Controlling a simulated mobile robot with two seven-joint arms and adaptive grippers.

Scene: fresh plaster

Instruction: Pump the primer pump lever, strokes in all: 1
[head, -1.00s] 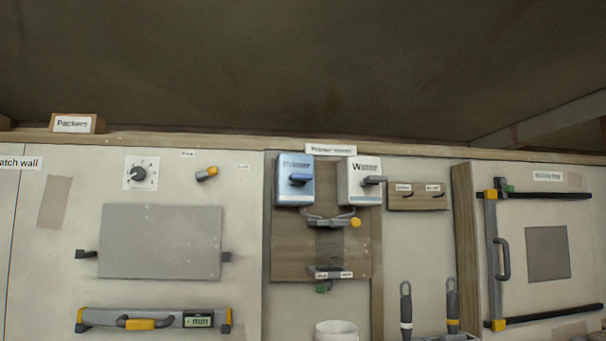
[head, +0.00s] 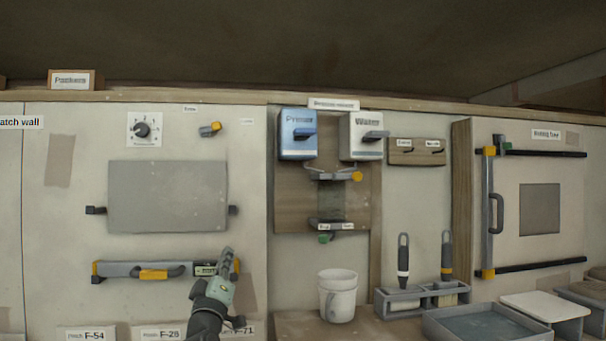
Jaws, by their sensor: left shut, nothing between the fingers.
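The primer pump (head: 297,140) is a blue box labelled Primer, mounted at the top of a wooden board on the wall. Its dark blue lever (head: 304,134) sticks out from the front. A white pump labelled Water (head: 361,136) with a grey lever hangs just right of it. My left gripper (head: 228,257) is shut and empty, low and to the left of the primer pump, in front of the right end of a long grey level bar. It is well apart from the lever. My right gripper is not in view.
A white bucket (head: 338,295) stands below the pumps. A bracket with a yellow knob (head: 357,176) sits under them. A grey panel (head: 168,196) hangs left.

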